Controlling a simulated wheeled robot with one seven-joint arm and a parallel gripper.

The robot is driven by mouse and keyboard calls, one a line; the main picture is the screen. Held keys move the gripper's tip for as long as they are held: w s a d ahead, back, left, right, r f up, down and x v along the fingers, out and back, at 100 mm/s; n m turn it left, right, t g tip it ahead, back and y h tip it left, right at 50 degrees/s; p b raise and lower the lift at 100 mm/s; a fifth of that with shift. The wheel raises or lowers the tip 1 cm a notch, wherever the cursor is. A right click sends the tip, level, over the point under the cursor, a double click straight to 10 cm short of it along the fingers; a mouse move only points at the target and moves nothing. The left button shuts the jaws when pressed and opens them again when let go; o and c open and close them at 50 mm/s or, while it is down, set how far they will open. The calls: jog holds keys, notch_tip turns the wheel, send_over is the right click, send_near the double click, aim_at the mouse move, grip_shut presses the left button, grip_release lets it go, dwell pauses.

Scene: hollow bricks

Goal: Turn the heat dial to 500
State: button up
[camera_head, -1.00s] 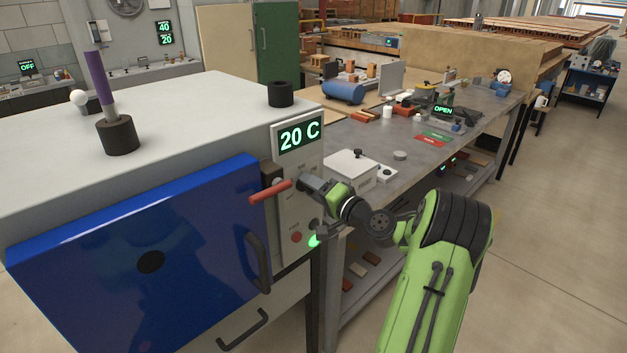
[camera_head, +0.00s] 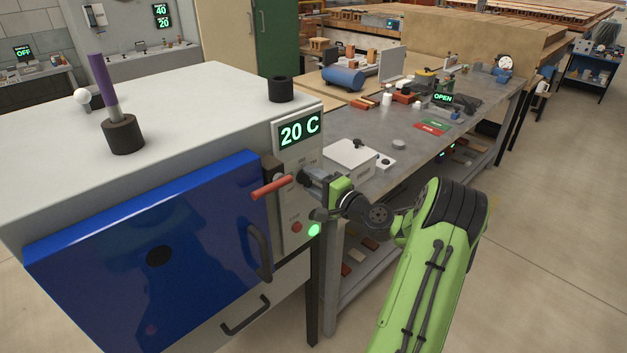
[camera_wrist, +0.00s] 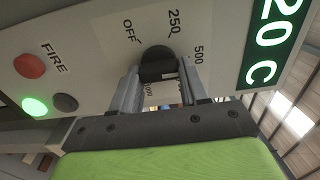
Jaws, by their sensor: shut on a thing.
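The black heat dial (camera_wrist: 157,62) is on the grey front panel of the kiln (camera_head: 290,215). In the wrist view the marks OFF, 250 and 500 show around it, with more marks partly hidden by my fingers. My gripper (camera_wrist: 158,75) has one finger on each side of the dial and is shut on it. I cannot tell which mark the dial points to. In the head view my gripper (camera_head: 303,180) meets the panel and hides the dial. The display (camera_head: 299,131) above reads 20 C.
A red FIRE button (camera_wrist: 29,66) and a lit green lamp (camera_wrist: 35,107) are on the panel. A red lever (camera_head: 272,187) sticks out left of my gripper. The blue kiln door (camera_head: 150,230) is shut. A workbench (camera_head: 400,165) stands at right.

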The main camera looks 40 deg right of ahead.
jog(key=shift+r, duration=0.25)
jog(key=o, duration=0.9)
jog(key=shift+o, duration=0.8)
jog(key=shift+w+f, duration=0.2)
jog(key=s, duration=1.5)
jog(key=shift+s+d+b, duration=0.25)
jog(key=shift+s+b, duration=0.15)
